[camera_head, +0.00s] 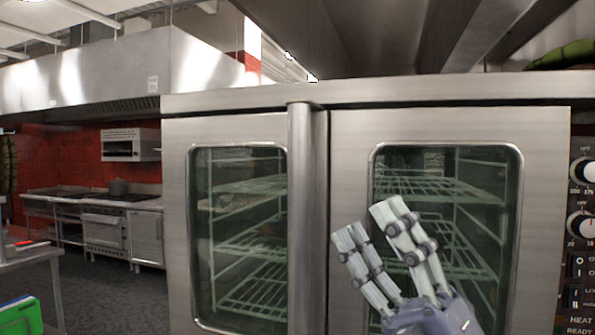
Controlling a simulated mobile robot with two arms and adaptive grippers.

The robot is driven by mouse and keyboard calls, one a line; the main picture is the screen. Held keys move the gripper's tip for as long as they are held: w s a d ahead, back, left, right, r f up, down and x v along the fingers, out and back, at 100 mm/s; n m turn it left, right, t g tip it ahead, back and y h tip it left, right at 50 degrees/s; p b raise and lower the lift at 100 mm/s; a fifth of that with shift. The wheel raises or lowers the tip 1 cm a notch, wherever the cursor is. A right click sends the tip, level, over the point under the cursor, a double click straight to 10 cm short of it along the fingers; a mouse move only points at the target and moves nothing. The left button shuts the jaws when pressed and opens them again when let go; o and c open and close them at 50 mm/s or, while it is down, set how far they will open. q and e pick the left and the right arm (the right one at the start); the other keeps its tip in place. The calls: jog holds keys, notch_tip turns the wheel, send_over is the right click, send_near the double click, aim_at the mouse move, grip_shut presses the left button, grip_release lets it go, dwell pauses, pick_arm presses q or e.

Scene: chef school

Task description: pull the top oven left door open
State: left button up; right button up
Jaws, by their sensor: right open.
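The top oven's left door (175,220) is a steel panel with a rounded window (240,230) that shows wire racks inside. It looks closed. A thick vertical bar handle (300,200) runs along its right edge. The right door (345,150), also looking closed, has a similar window. My right gripper (363,223) is open and empty in front of the right door's window, with its fingers pointing up and left. It is to the right of the handle and appears apart from it. My left gripper is not in view.
A control panel with knobs (583,171) is at the far right. A steel hood (350,35) hangs above the oven. At the left are a table (35,254) with a green board (20,316), and a stove (105,228) farther back. Dark floor (110,295) is open between them.

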jog(key=s+a+r+n+g+y, duration=0.25)
jog(key=a+n+g, duration=0.45)
jog(key=n+g, duration=0.55)
jog(key=t+h, duration=0.9)
jog(key=h, duration=0.5)
send_near(306, 169)
jog(key=w, duration=0.1)
jog(key=shift+g, duration=0.25)
jog(key=p+x, duration=0.5)
jog(key=x, duration=0.4)
jog(key=shift+w+a+r, duration=0.1)
jog(key=shift+w+a, duration=0.05)
jog(key=shift+a, duration=0.2)
jog(key=shift+w+a, duration=0.4)
jog(key=shift+w, duration=0.15)
